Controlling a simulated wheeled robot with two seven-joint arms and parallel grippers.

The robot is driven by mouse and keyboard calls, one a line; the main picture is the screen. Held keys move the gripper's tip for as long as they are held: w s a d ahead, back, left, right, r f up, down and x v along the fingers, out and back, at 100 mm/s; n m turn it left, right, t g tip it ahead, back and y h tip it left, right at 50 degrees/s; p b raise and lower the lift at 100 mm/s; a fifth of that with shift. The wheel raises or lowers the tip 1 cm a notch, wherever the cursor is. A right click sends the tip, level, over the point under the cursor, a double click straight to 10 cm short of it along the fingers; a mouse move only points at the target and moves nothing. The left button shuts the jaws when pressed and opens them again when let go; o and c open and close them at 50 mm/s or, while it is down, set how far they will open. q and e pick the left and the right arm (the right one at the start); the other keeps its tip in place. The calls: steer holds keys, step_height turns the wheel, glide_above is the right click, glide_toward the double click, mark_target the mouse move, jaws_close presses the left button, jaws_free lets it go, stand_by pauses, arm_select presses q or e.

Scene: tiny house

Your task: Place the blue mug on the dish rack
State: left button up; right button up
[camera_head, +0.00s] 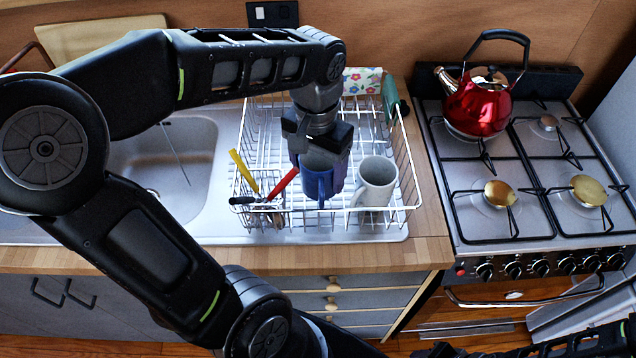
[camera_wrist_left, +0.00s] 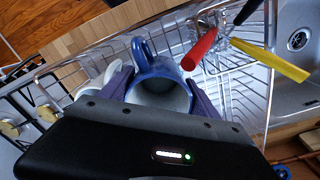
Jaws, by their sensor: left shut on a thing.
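The blue mug (camera_head: 317,178) is in the dish rack area, under my left gripper (camera_head: 318,158) in the head view. In the left wrist view the blue mug (camera_wrist_left: 158,88) sits between the two purple fingers of my left gripper (camera_wrist_left: 158,97), its open top toward the camera and its handle pointing away. The left gripper is shut on it. The white wire dish rack (camera_head: 410,180) surrounds it; whether the mug's base touches the rack floor is hidden. Part of my right arm shows at the bottom right of the head view, but its gripper cannot be made out.
A white mug (camera_head: 376,184) stands in the rack just right of the blue mug. Utensils with red (camera_head: 284,183) and yellow (camera_head: 243,170) handles stand at its left. A red kettle (camera_head: 478,105) is on the stove. The sink (camera_head: 170,170) lies to the left.

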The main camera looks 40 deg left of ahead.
mark_target(318, 185)
arm_select(q)
steer(key=shift+f, duration=0.3)
steer(key=shift+f, duration=0.1)
steer(key=shift+f, duration=1.85)
steer(key=shift+f, duration=0.1)
steer(key=o, duration=1.7)
step_height(318, 185, up, 12)
steer(key=shift+a+r+b, duration=0.1)
steer(key=shift+r+b, duration=0.05)
steer(key=shift+b, duration=0.35)
